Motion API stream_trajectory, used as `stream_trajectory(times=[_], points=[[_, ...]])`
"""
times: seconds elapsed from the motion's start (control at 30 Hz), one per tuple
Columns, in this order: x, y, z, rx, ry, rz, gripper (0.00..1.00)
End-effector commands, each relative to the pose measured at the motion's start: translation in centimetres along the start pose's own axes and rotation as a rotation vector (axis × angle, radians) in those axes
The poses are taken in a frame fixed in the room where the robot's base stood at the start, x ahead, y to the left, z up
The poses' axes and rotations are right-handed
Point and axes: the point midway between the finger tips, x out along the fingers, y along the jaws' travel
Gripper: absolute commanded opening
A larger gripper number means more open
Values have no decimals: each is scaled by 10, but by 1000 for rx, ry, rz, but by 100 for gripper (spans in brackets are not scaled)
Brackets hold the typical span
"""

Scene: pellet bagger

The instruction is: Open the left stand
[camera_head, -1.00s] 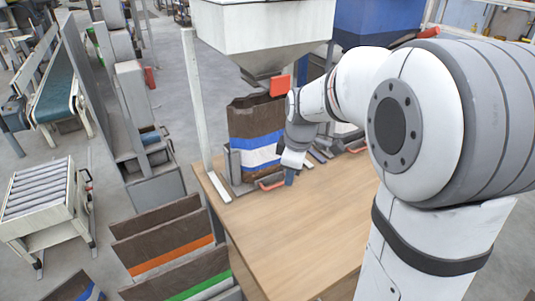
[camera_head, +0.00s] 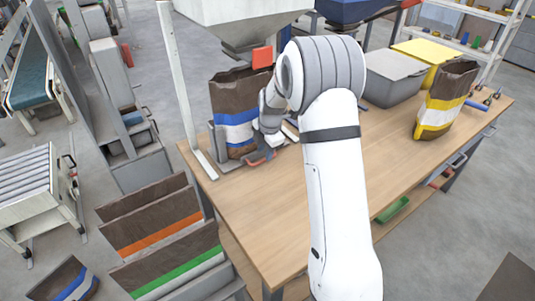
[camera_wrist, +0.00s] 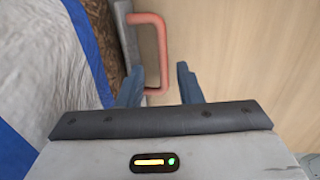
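The left stand (camera_head: 219,151) is on the wooden table under the white hopper. It holds an upright brown bag (camera_head: 230,95) with blue and white bands. A red handle (camera_head: 258,160) is low at the stand's front; in the wrist view the handle (camera_wrist: 163,50) is a pink-red U-shape beside the bag. My gripper (camera_wrist: 158,72) is open and empty. In the wrist view its blue fingers are either side of the handle's lower end; I cannot tell whether they touch it. In the head view my arm hides part of the stand area and most of the gripper.
The white hopper (camera_head: 243,18) with a red tab (camera_head: 262,57) hangs above the bag. Grey (camera_head: 390,85) and yellow (camera_head: 425,55) bins and a yellow-banded bag (camera_head: 445,100) are on the table's right. More bags (camera_head: 165,235) stand at front left. The table's middle (camera_head: 230,205) is clear.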

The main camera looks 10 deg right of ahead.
Motion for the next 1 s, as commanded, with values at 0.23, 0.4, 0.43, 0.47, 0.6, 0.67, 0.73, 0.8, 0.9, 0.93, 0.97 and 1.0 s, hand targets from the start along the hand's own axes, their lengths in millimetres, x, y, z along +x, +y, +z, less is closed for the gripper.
stream_trajectory(times=[0.23,0.4,0.43,0.47,0.6,0.67,0.73,0.8,0.9,0.93,0.97,1.0], points=[[24,0,0,0,0,-1,32],[26,0,-1,0,0,1,32],[26,0,-1,0,0,1,32],[26,0,-1,0,0,1,32],[25,0,-1,0,0,0,25],[25,0,-1,0,0,0,20],[25,0,-1,0,0,0,14],[25,0,-1,0,0,0,9],[25,1,-1,0,0,2,1],[25,1,-1,0,0,2,0],[25,1,-1,-1,0,3,0],[25,2,-1,-1,-1,3,0]])
